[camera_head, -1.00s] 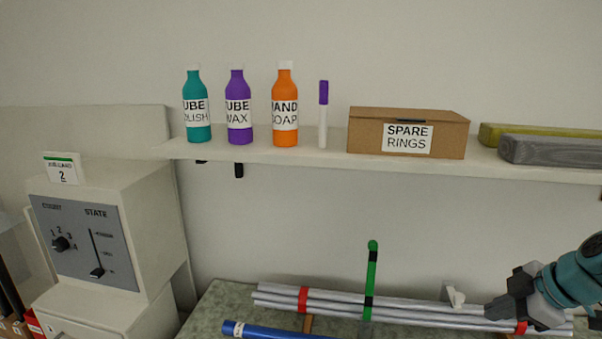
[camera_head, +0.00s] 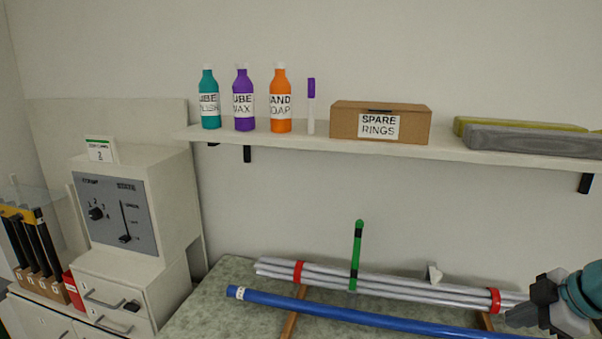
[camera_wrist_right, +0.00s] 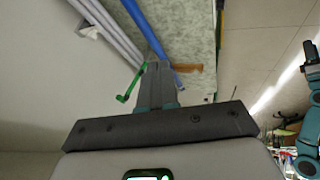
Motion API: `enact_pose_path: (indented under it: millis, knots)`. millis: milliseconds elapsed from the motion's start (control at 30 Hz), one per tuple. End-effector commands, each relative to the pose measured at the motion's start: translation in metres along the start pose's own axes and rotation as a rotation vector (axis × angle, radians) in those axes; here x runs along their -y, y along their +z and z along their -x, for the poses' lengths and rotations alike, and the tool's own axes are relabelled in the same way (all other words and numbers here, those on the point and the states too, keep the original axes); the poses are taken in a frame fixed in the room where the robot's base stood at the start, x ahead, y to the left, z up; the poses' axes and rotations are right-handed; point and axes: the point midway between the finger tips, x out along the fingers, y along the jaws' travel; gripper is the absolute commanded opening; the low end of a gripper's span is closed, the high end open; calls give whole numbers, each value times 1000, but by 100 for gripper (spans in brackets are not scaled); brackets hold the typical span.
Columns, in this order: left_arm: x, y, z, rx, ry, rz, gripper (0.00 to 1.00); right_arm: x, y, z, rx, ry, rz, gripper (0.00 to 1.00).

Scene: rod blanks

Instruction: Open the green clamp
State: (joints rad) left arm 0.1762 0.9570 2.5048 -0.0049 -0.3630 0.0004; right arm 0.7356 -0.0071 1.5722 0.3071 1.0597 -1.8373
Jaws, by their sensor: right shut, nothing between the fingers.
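The green clamp's lever (camera_head: 357,247) stands upright at the bundle of grey rods (camera_head: 390,286) in the head view. It has dark bands near its top and lower down. In the right wrist view the green part (camera_wrist_right: 128,88) shows beside the fingers, seemingly apart from them. My right gripper (camera_head: 512,318) is shut and empty at the rods' right end in the head view, well right of the lever; its fingers also show in the wrist view (camera_wrist_right: 154,66). A teal arm with a dark gripper (camera_wrist_right: 310,55), seemingly my left, shows at the wrist view's right edge; its jaws are unclear.
Red bands (camera_head: 298,271) circle the grey rods. A blue tube (camera_head: 350,313) lies in front of them. A shelf (camera_head: 440,152) with bottles and a cardboard box (camera_head: 380,123) runs above. A cabinet with a dial panel (camera_head: 115,213) stands at left.

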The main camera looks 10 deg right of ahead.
Motion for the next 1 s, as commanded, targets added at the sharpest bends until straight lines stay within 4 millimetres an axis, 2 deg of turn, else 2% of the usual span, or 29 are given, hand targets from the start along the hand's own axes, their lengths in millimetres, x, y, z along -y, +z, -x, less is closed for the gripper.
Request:
enact_pose_path:
  millis: [100, 133, 467, 667, 767, 833, 900, 967, 1000]
  knots:
    - [0, 0, 0, 0, 0, 0, 66, 0, 0, -1, 0, -1, 0, 0]
    - [0, 0, -1, 1, 0, 0, 66, 1, 0, -10, -1, -12, -14, 0]
    - [0, 0, 0, 0, 0, 0, 66, 26, -3, -107, 35, -98, -237, 0]
    - [0, 0, 0, 0, 0, 0, 66, 67, -8, -182, 84, -166, -405, 0]
    - [0, 0, 0, 1, 0, 0, 66, 106, -13, -229, 127, -210, -515, 0]
    - [0, 0, 0, 0, 0, 0, 66, 146, -18, -266, 169, -246, -607, 0]
    - [0, 0, 0, 0, 0, 0, 66, 196, -24, -299, 220, -279, -704, 0]
    - [0, 0, 0, 0, 0, 0, 66, 242, -28, -321, 264, -304, -784, 0]
    - [0, 0, 0, 0, 0, 0, 66, 272, -30, -332, 293, -316, -836, 0]
